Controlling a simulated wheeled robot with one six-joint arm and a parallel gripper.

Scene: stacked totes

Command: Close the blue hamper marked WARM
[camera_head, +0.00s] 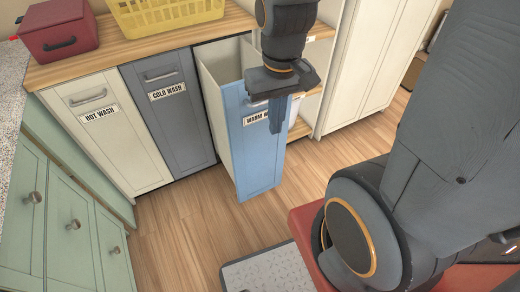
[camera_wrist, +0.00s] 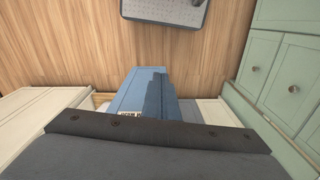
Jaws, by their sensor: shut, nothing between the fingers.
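The blue hamper (camera_head: 262,155) marked WARM stands pulled out from the cabinet row in the head view, its front well ahead of its neighbours and its white inner side showing. My gripper (camera_head: 277,120) is shut and empty. It points down in front of the hamper's label and hides part of the label and handle. Whether it touches the front I cannot tell. In the wrist view the blue hamper front (camera_wrist: 130,92) shows beyond the dark gripper body, with part of its label visible. The fingertips are hard to make out there.
The closed grey COLD WASH hamper (camera_head: 180,120) and white HOT WASH hamper (camera_head: 105,135) stand to the left. Green drawers (camera_head: 70,215) line the left side. A yellow basket (camera_head: 165,15) and red box (camera_head: 58,30) sit on the wooden top.

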